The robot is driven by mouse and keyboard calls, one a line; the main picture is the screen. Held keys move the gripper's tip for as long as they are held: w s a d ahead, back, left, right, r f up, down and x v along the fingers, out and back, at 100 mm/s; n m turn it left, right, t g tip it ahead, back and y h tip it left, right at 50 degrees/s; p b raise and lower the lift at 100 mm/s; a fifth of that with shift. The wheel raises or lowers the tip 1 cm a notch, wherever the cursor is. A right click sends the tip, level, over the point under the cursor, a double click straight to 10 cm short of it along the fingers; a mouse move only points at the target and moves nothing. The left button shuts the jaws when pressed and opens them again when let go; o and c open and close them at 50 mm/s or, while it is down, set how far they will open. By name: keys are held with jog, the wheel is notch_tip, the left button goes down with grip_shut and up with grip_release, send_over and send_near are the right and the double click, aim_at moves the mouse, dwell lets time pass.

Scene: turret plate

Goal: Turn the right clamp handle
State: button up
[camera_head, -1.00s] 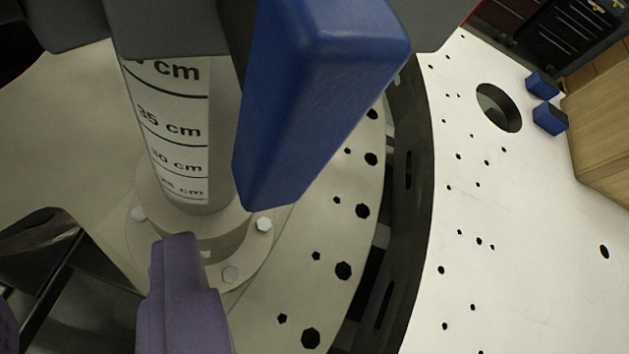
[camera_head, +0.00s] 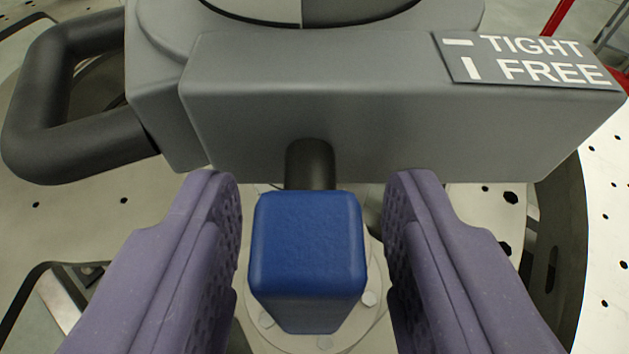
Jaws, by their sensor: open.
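The blue clamp handle (camera_head: 307,250) points toward the camera in the middle of the view, on a short dark shaft (camera_head: 311,165) that comes out of the grey clamp body (camera_head: 330,100). My gripper (camera_head: 312,190) is open. Its two purple fingers stand on either side of the handle, with a gap on the left and a wider-looking gap on the right; neither visibly touches it. A label (camera_head: 528,62) on the body reads TIGHT by a horizontal bar and FREE by a vertical bar. The handle looks roughly upright, as far as this end-on view shows.
A dark grey loop grip (camera_head: 60,110) sticks out left of the clamp body. Below is a round bolted flange (camera_head: 368,298) on the pale plate with holes. A dark curved gap (camera_head: 560,240) runs at the right, with white perforated surface beyond.

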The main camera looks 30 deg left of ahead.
grip_shut()
dwell(0.3)
jog(key=m+y+b, duration=0.1)
jog(key=m+y, duration=0.1)
jog(key=m, duration=0.1)
jog(key=shift+d+f+g, duration=0.1)
jog(key=shift+d+g, duration=0.05)
jog(key=shift+g, duration=0.25)
jog(key=m+y, duration=0.2)
jog(key=m, duration=0.1)
jog(key=shift+w+d+m, duration=0.1)
jog(key=shift+m, duration=0.2)
jog(key=m+y+b, duration=0.1)
jog(key=m+y, duration=0.1)
jog(key=m, duration=0.1)
jog(key=shift+f, duration=0.15)
jog(key=shift+m+t+y, duration=0.3)
jog(key=shift+m+y, duration=0.5)
jog(key=shift+m, duration=1.1)
